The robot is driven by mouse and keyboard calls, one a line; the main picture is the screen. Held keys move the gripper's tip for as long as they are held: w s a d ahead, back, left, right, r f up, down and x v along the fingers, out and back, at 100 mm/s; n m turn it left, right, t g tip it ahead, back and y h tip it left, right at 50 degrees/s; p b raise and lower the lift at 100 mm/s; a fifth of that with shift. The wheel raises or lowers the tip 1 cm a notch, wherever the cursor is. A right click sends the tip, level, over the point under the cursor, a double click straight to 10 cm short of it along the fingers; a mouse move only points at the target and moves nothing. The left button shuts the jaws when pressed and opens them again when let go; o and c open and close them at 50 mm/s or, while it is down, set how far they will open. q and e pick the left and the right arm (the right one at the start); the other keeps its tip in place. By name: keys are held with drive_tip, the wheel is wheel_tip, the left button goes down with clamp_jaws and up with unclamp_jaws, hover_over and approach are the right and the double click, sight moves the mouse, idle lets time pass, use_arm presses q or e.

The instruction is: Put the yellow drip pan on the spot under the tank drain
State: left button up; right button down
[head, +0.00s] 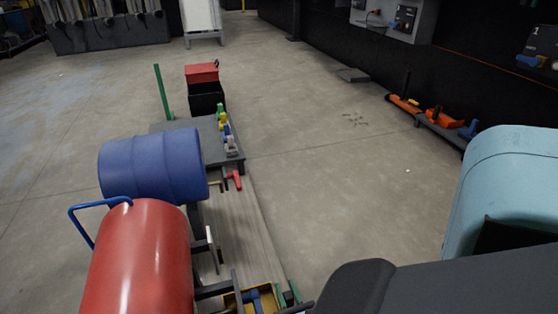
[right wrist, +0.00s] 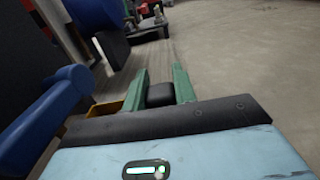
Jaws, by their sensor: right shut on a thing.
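The yellow drip pan (head: 232,300) is at the bottom edge of the head view, beside the red tank (head: 140,262), and only part of it shows. A small yellow strip of the pan (right wrist: 112,108) shows in the right wrist view. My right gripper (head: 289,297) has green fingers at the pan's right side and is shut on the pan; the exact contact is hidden. Its fingers also show in the right wrist view (right wrist: 158,82). A blue piece (head: 255,298) shows over the pan. The tank drain and the spot under it cannot be made out. My left gripper is not in view.
A blue drum (head: 150,165) lies just beyond the red tank. A low dark bench (head: 178,133) with small coloured fittings and a red-and-black box (head: 204,90) stand farther on. The floor between is clear.

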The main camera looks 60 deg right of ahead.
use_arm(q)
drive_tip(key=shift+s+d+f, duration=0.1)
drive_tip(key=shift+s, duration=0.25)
use_arm(e)
drive_tip(key=shift+f, duration=0.15)
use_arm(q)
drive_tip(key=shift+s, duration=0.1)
use_arm(e)
drive_tip(key=shift+f, duration=0.4)
drive_tip(key=c, duration=1.1)
unclamp_jaws()
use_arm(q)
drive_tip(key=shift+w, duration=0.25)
use_arm(e)
drive_tip(key=shift+r, duration=0.1)
